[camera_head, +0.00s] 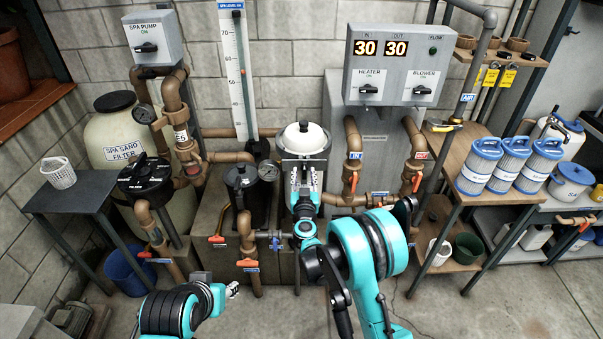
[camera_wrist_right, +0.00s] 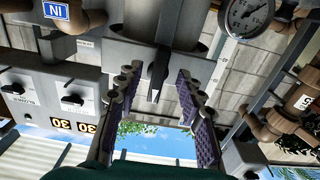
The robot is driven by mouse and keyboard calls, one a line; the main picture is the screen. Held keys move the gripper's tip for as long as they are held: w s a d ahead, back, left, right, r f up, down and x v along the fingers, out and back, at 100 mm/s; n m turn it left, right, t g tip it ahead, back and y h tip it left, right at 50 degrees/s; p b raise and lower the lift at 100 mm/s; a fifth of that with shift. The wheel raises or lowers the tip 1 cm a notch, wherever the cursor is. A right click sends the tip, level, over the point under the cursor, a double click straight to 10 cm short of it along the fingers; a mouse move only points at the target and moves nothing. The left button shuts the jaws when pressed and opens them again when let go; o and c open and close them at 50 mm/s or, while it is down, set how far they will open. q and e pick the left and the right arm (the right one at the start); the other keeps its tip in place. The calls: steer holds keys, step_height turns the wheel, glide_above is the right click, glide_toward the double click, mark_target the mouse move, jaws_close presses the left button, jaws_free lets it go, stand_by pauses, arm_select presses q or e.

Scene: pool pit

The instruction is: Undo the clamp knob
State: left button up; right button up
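The clamp knob (camera_wrist_right: 158,76) is a dark handle on a grey clamp band, in the upper middle of the right wrist view. The band belongs to the grey filter housing with a white domed lid (camera_head: 304,138) in the head view, where my gripper and wrist hide the knob. My right gripper (camera_head: 304,184) is in front of this housing. In the right wrist view my right gripper (camera_wrist_right: 158,105) is open, its purple-padded fingers on either side of the knob with visible gaps. My left gripper (camera_head: 233,290) is low in the head view, away from the housing; its finger opening is unclear.
A black strainer pot (camera_head: 246,190) and a pressure gauge (camera_head: 268,171) stand close left of the housing. Copper pipes with red-handled valves (camera_head: 351,185) stand close right. A grey heater and blower panel (camera_head: 395,65) is above right. The floor in front is partly clear.

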mark_target(304, 173)
steer(key=shift+d+r, duration=0.1)
steer(key=shift+d, duration=0.1)
steer(key=shift+a, duration=0.1)
steer(key=s+b, duration=0.1)
steer(key=s, duration=0.2)
steer(key=shift+s, duration=0.6)
steer(key=shift+w, duration=0.1)
